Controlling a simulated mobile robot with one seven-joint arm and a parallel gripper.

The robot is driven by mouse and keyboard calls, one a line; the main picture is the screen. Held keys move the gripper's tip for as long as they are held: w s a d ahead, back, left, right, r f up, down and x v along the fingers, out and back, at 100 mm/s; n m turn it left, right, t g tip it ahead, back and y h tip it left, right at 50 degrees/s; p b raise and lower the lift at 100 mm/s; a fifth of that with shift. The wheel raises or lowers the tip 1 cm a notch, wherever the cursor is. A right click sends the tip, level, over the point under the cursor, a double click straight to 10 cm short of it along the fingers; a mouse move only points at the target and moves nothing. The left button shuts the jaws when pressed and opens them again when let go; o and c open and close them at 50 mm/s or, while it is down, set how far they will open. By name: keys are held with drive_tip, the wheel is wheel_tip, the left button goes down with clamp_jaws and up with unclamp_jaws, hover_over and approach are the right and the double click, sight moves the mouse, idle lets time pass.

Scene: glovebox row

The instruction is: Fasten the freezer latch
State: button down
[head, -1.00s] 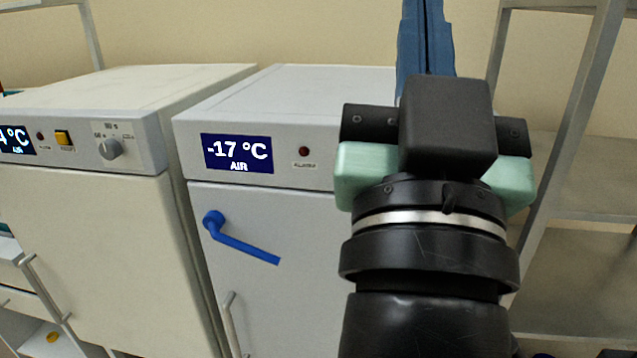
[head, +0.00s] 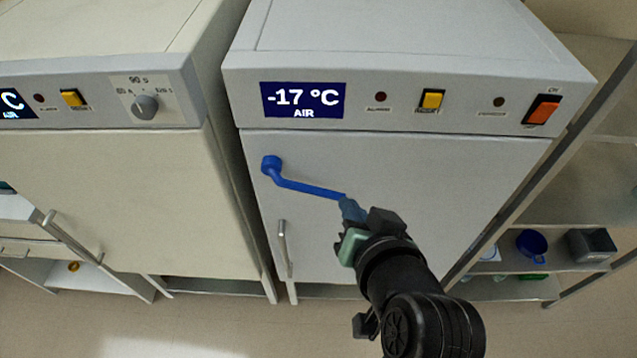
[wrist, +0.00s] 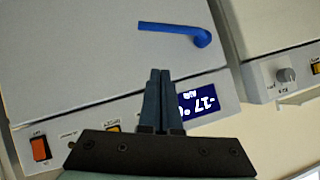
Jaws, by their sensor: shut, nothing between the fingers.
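The freezer (head: 390,165) is the pale grey cabinet whose panel display (head: 303,100) reads -17 °C. Its blue latch (head: 305,186) is a lever with a round pivot at the door's upper left, and its arm slants slightly down to the right. The latch also shows in the wrist view (wrist: 170,27), near the top and apart from the fingertips there. My gripper (head: 346,201) is shut and empty, with its blue-grey fingertips at the free end of the lever in the head view. I cannot tell whether they touch it. The shut fingers show in the wrist view (wrist: 160,75).
A metal door handle (head: 284,250) is below the latch. A cream cabinet (head: 110,180) with a knob stands close on the left. A shelf rack (head: 590,200) on the right holds a blue container (head: 531,243) and a grey box (head: 592,245).

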drive_tip(key=p, duration=0.2)
hover_over(327, 194)
drive_tip(key=s+d, duration=0.1)
drive_tip(key=s, duration=0.2)
wheel_tip(327, 194, down, 5)
drive_tip(key=shift+w+a+f+p, duration=0.15)
drive_tip(key=shift+a+f+p, duration=0.1)
drive_tip(key=shift+f, duration=0.4)
drive_tip(key=shift+w+a+f+p, duration=0.1)
drive_tip(key=shift+w+f+p, duration=0.1)
drive_tip(key=shift+f, duration=0.45)
drive_tip(key=shift+w+a+f+p, duration=0.15)
drive_tip(key=shift+a+f+p, duration=0.1)
drive_tip(key=shift+f, duration=0.4)
drive_tip(key=shift+d, duration=0.1)
